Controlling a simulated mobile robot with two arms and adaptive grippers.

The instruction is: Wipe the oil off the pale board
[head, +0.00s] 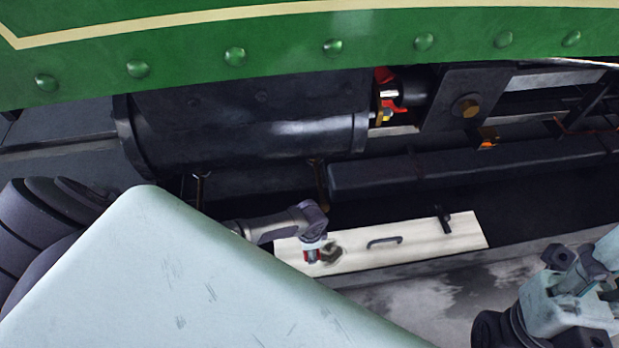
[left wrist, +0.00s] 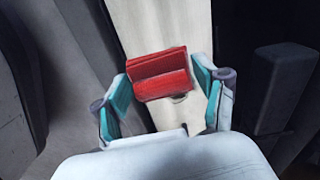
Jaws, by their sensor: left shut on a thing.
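The pale board (head: 420,246) lies low beside the black machinery, a long cream plank. My left gripper (head: 312,252) is over its left part, pointing down. It is shut on a red block-like thing (left wrist: 160,76), held between its teal finger pads in the left wrist view. The board (left wrist: 170,28) runs behind that red thing. A dark olive patch (head: 331,255) shows beside the gripper in the head view; I cannot tell if it is oil. My right gripper (head: 577,268) is at the lower right, away from the board; its opening is unclear.
A dark handle (head: 385,242) lies along the board's middle and a black upright piece (head: 443,218) stands near its far edge. A black cylinder (head: 240,135) and a dark beam (head: 460,168) overhang behind. The wet grey ground (head: 430,300) in front is clear.

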